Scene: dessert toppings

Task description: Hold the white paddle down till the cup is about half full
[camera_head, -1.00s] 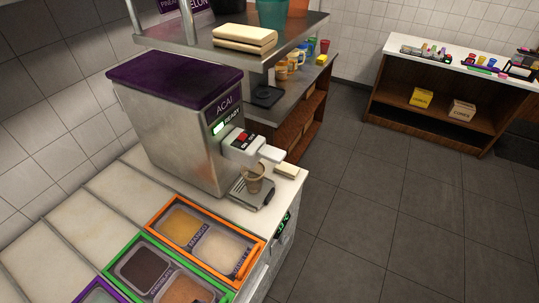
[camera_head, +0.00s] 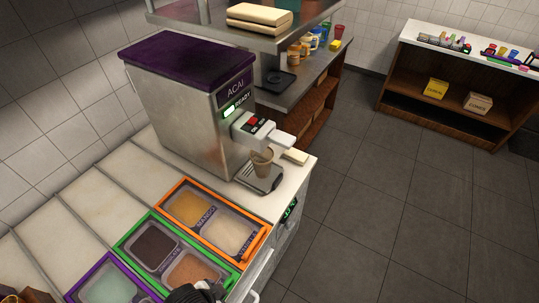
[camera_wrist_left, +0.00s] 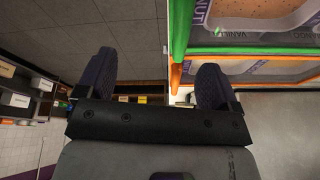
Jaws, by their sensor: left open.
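The acai machine (camera_head: 190,100) stands on the counter with a lit green READY display. Its white paddle (camera_head: 281,138) juts out at the front, and nothing touches it. A brownish cup (camera_head: 262,164) stands upright under the spout on the drip tray (camera_head: 264,182); its fill level cannot be made out. My left gripper (camera_wrist_left: 155,85) is open and empty in the left wrist view, beside the topping trays. A dark part of it shows at the bottom edge of the head view (camera_head: 196,293), well short of the paddle. My right gripper is not in view.
Topping tubs in an orange frame (camera_head: 263,240), a green frame (camera_head: 125,240) and a purple frame (camera_head: 80,285) line the counter before the machine. A metal shelf (camera_head: 215,28) hangs behind. Free floor (camera_head: 400,220) lies to the right.

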